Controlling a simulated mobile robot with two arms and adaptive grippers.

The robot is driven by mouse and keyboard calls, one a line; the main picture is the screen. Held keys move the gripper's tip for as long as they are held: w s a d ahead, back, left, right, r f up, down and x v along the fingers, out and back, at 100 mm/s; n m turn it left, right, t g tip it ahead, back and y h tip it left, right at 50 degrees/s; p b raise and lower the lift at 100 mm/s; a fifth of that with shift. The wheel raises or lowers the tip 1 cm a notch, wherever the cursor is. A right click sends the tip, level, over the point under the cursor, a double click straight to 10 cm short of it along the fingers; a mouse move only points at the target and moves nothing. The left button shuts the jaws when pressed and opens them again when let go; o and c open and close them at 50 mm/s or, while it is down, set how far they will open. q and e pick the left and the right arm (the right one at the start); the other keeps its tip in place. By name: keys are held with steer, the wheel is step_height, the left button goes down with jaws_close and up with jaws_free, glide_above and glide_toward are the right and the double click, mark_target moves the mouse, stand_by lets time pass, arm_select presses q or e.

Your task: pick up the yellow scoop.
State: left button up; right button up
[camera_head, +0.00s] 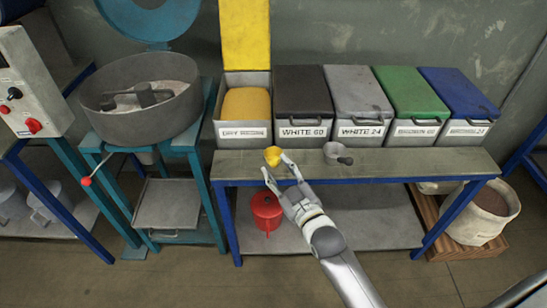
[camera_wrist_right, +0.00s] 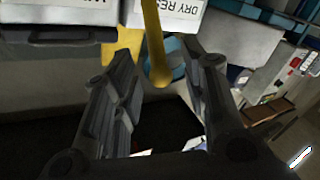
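My right gripper (camera_head: 276,168) is at the scoop, with one finger to each side. In the right wrist view my right gripper (camera_wrist_right: 165,65) is open, with visible gaps between both fingers and the handle. The scoop's bowl is hidden in the wrist view. My left gripper is not in view.
A small grey scoop (camera_head: 335,152) lies to the right on the bench. Lidded bins, including a black one (camera_head: 303,88), stand behind. A red can (camera_head: 267,209) is on the lower shelf. A grey mixing pan (camera_head: 140,110) stands to the left.

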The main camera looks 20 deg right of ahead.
steer(key=shift+w+a+f, duration=0.1)
steer(key=shift+w, duration=0.85)
steer(key=shift+w+a+f, duration=0.1)
steer(key=shift+w, duration=0.8)
steer(key=shift+c, duration=0.4)
jaws_close()
